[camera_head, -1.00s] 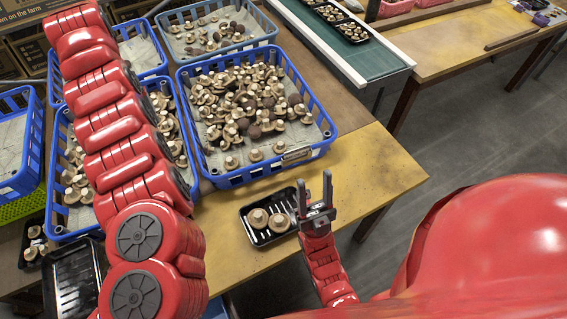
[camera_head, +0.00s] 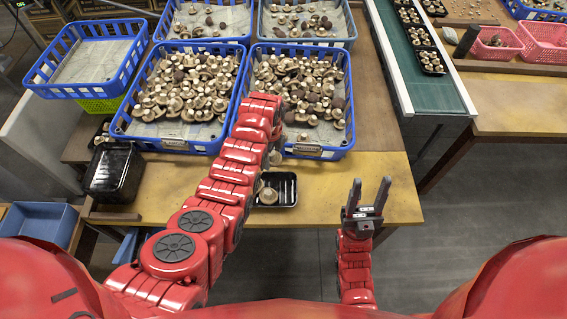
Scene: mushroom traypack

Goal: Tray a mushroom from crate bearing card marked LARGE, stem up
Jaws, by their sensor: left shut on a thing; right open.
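Two blue crates of brown mushrooms stand side by side, the left crate (camera_head: 130,128) and the right crate (camera_head: 345,146). Each has a small card on its front wall, the left card (camera_head: 175,144) and the right card (camera_head: 307,148); I cannot read either. A black tray (camera_head: 290,190) lies on the table before the right crate. A mushroom (camera_head: 268,196) sits in it; my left arm covers its left part. My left gripper (camera_head: 274,157), mostly hidden by its own arm, is shut on what looks like a mushroom above the tray's back edge. My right gripper (camera_head: 370,196) is open and empty, right of the tray.
Two more blue crates with mushrooms stand behind. A green conveyor (camera_head: 425,85) with filled trays runs at right. The yellow table right of the tray is clear.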

